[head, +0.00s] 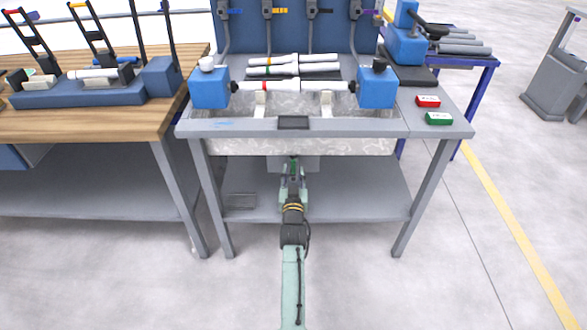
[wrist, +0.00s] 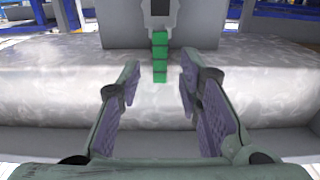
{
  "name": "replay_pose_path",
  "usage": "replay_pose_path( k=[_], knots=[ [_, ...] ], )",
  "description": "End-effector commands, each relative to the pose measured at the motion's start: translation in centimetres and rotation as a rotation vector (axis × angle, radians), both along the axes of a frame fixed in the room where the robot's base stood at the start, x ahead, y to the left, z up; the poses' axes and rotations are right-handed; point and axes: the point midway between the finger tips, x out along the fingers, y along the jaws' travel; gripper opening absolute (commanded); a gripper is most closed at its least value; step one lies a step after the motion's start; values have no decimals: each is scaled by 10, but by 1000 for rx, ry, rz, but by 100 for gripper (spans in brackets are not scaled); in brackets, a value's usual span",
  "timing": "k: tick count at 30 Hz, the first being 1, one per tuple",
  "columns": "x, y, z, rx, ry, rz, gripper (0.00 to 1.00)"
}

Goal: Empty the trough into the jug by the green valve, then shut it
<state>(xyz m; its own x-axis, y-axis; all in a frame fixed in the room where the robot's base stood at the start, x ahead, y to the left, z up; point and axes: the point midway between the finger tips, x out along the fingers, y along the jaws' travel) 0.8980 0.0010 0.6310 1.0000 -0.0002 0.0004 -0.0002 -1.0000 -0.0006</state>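The trough (head: 350,145) is a grey mottled basin set into the metal bench; its underside (wrist: 50,85) fills the wrist view. The green valve handle (wrist: 160,57) is a segmented bar below a grey fitting, in the middle of the wrist view. In the head view, a small bit of green shows under the trough, just beyond my gripper (head: 293,178). My gripper (wrist: 160,78) is open, with one finger to each side of the handle's line. I cannot tell whether the handle lies between the fingertips or just beyond them. I cannot make out a jug in either view.
A pipe with white and red parts (head: 300,86) spans two blue blocks (head: 210,88) above the trough. Red (head: 428,101) and green (head: 438,118) boxes sit at the bench's right. A wooden bench (head: 90,125) stands left.

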Motion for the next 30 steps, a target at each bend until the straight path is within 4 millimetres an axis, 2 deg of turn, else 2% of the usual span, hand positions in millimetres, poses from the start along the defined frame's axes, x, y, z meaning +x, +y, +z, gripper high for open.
replay_pose_path(
  k=[6,15,30],
  knots=[
    [18,-1,0,1,1,-1,32],
    [20,0,0,0,0,0,32],
    [19,0,0,0,0,0,0]
  ],
)
